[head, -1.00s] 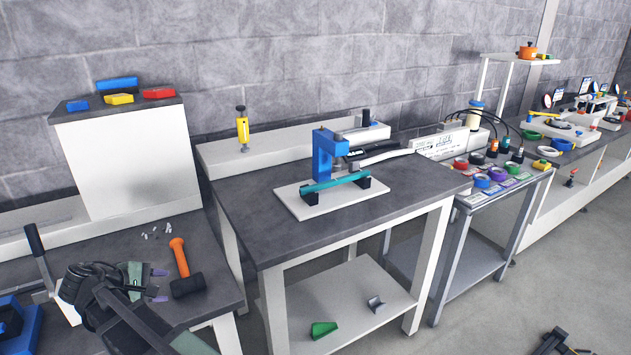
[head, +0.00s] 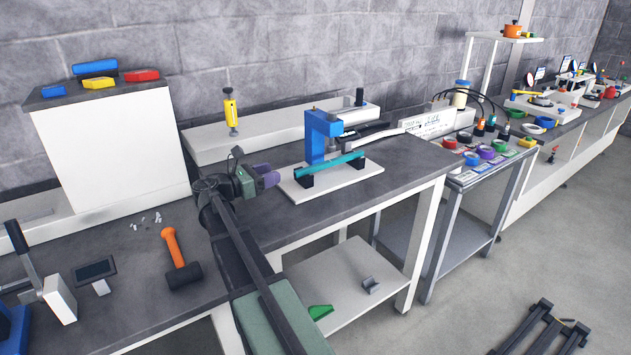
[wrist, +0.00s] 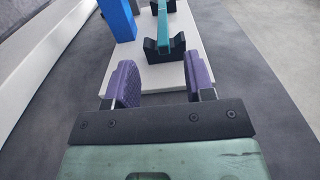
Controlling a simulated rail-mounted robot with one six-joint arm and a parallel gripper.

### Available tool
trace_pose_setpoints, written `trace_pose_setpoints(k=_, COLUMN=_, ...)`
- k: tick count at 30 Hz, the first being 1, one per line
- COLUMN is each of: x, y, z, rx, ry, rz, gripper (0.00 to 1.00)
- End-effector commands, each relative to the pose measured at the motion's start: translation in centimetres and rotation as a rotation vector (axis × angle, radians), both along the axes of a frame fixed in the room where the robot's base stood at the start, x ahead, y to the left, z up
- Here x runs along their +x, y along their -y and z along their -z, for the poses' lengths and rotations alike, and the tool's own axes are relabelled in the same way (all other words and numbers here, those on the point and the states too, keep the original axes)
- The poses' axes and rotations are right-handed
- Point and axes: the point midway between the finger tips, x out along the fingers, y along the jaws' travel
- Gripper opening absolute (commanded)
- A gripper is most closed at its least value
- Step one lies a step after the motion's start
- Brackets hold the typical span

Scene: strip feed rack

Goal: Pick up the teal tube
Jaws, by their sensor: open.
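The teal tube (head: 335,165) lies level across two black V-shaped supports on a white base plate (head: 345,182), in front of a blue press (head: 318,137). In the wrist view the teal tube (wrist: 163,30) runs away from me, its near end resting in the near black support (wrist: 164,48). My gripper (head: 268,173), with purple finger pads, is at the left edge of the plate, just left of the tube's near end. In the wrist view my gripper (wrist: 163,85) is open and empty, its pads apart with white plate between them. The tube lies beyond the fingertips, roughly in line with the gap.
The blue press (wrist: 118,18) stands close on the left in the wrist view. A yellow cylinder tool (head: 231,112) stands on the white ledge behind. An orange hammer (head: 178,258) lies on the left bench. The dark tabletop (head: 385,195) front right of the plate is clear.

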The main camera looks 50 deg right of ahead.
Motion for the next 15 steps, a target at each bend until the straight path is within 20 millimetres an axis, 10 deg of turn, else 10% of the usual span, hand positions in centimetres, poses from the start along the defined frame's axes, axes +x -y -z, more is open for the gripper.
trace_pose_setpoints(k=3, x=0.0, y=0.0, z=3.9, rx=0.000, ry=0.001, rz=0.000, gripper=0.49)
trace_pose_setpoints(k=15, x=-1.1, y=3.8, z=2.8, rx=0.001, ry=0.001, rz=0.003, gripper=0.49)
